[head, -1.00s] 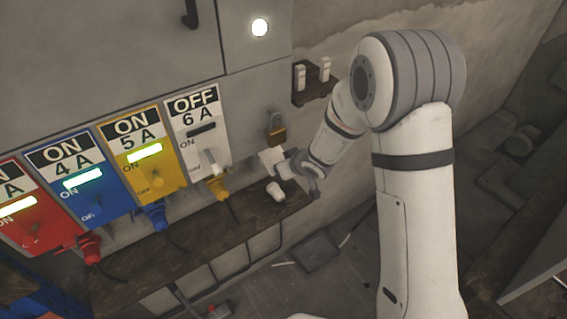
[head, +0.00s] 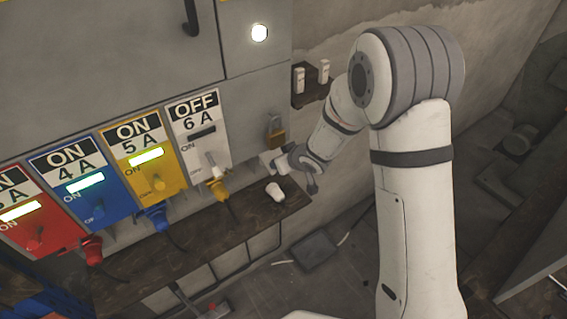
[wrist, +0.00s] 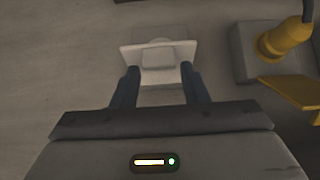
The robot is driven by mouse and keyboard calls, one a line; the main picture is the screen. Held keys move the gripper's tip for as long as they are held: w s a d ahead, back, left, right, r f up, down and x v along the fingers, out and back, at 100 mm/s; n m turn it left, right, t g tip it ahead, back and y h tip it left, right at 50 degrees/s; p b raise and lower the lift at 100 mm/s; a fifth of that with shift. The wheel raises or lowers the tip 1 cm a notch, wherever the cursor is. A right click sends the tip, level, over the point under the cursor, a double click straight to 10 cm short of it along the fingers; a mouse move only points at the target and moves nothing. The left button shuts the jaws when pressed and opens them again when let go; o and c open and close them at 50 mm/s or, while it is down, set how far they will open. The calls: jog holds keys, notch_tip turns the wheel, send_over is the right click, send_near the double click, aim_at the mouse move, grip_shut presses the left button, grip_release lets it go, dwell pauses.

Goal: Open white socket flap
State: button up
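The white socket (wrist: 160,50) is on the grey wall, with its pale flap (wrist: 158,58) facing me in the wrist view. My gripper (wrist: 162,75) has two dark fingers spread apart, one toward each side of the flap's lower part. The fingertips overlap the socket's lower edge in the picture; I cannot tell whether they touch it. In the head view my gripper (head: 283,166) is at the wall, right of the yellow plug, and largely hides the white socket.
A yellow plug (head: 217,188) sits under the white OFF 6A panel (head: 198,130). A white plug (head: 275,191) lies on the brown shelf (head: 190,250) below. A yellow padlock (head: 276,137) hangs above my gripper. A small bracket (head: 312,85) holds white items.

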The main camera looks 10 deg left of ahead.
jog(key=shift+o, duration=1)
jog(key=shift+s+d+f, duration=0.1)
jog(key=v, duration=0.7)
jog(key=shift+d+r, duration=0.25)
jog(key=shift+r, duration=0.05)
jog(key=shift+s, duration=0.15)
jog(key=shift+c, duration=0.4)
